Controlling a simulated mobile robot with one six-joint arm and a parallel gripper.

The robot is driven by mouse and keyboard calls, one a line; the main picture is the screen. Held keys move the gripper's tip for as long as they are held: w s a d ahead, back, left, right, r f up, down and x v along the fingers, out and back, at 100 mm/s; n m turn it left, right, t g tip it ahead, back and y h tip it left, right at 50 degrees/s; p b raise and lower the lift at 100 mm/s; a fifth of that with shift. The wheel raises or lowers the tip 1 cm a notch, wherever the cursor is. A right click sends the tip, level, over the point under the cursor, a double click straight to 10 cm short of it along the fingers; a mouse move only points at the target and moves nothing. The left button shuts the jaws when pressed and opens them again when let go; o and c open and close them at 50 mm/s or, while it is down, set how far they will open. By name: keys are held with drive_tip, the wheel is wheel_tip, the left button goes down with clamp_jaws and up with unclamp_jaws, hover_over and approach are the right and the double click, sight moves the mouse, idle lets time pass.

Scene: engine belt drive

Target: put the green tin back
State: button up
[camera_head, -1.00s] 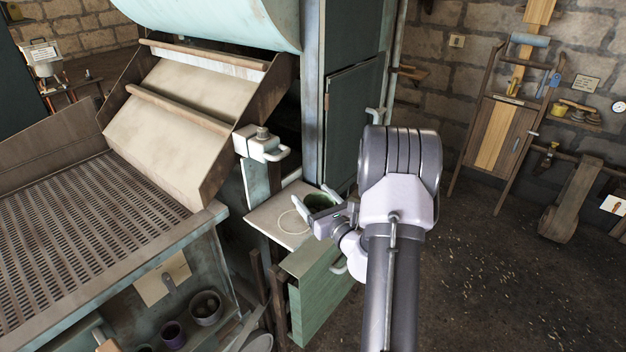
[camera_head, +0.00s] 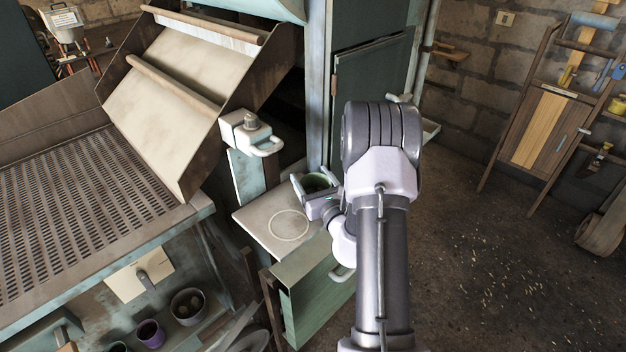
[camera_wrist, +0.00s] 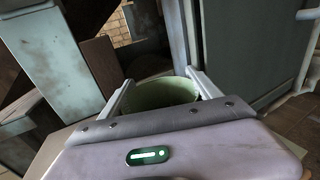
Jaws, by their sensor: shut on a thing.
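The green tin (camera_wrist: 162,93) is between the two fingers of my gripper (camera_wrist: 158,88) in the wrist view, with its open top facing up. In the head view the tin (camera_head: 317,182) shows between the fingers of my gripper (camera_head: 314,186), over the back part of a small pale shelf (camera_head: 254,222). The shelf has a thin pale ring (camera_head: 289,225) drawn on it, and the ring is bare. The tin is behind and to the right of the ring. I cannot tell whether the tin's base touches the shelf.
A white clamp-like handle (camera_head: 250,132) on a post stands left of the shelf. A green panel box (camera_head: 318,290) hangs below its front. A slatted grate (camera_head: 70,225) lies at left, with purple and grey pots (camera_head: 187,306) beneath. Floor at right is open.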

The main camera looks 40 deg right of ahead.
drive_tip(key=shift+w+a, duration=0.15)
drive_tip(key=shift+a, duration=0.15)
drive_tip(key=o, duration=1.1)
drive_tip(key=shift+f, duration=0.15)
drive_tip(key=shift+o, duration=0.8)
drive_tip(key=shift+d, duration=0.2)
drive_tip(key=shift+a, duration=0.1)
